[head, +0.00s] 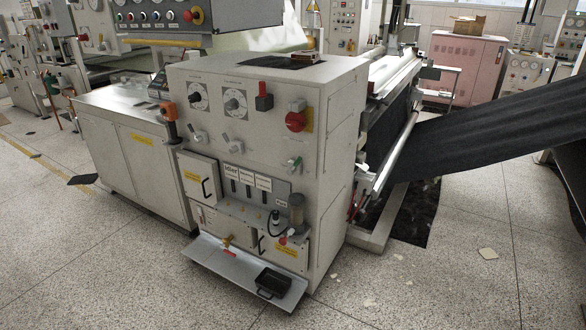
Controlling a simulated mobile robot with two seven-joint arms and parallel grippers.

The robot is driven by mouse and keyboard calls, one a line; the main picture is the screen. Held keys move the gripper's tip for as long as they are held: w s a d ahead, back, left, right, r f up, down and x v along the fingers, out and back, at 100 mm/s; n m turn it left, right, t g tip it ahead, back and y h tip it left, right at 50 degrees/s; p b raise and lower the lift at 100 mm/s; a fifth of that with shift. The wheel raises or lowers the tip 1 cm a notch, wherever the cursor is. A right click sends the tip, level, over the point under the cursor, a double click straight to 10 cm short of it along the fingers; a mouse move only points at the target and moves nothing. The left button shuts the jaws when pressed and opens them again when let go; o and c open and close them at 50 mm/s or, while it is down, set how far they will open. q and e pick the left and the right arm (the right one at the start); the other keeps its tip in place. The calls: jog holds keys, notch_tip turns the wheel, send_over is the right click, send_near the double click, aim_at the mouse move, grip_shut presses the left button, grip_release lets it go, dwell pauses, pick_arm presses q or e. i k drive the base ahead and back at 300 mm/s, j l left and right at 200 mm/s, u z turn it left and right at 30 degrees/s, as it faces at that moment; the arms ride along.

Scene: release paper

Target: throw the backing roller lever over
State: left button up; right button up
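A grey machine cabinet (245,150) stands in the middle of the head view. An orange-topped lever-like handle (169,113) stands upright at its left edge. On the front are a red-and-black handle (264,97), a red rotary knob (296,121), two round dials, small metal levers (199,136) and a green-tipped handle (295,163). A small panel (249,184) below has labelled slots. The labels are too small to tell which part is the backing roller lever. Neither of my grippers is in view.
A low metal tray (225,265) holding a black dish (272,282) juts out at the cabinet's foot. A dark web (490,130) runs off rollers at right. A control console (190,20) stands behind. The speckled floor in front is mostly clear, with small paper scraps (488,253) at right.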

aim_at(292, 170)
jog(key=i+l, duration=0.1)
jog(key=i, duration=0.4)
jog(key=i+l+u, duration=0.1)
jog(key=i, duration=0.4)
jog(key=i+l, duration=0.1)
jog(key=i, duration=0.4)
jog(key=i+j, duration=0.35)
jog(key=j, duration=0.15)
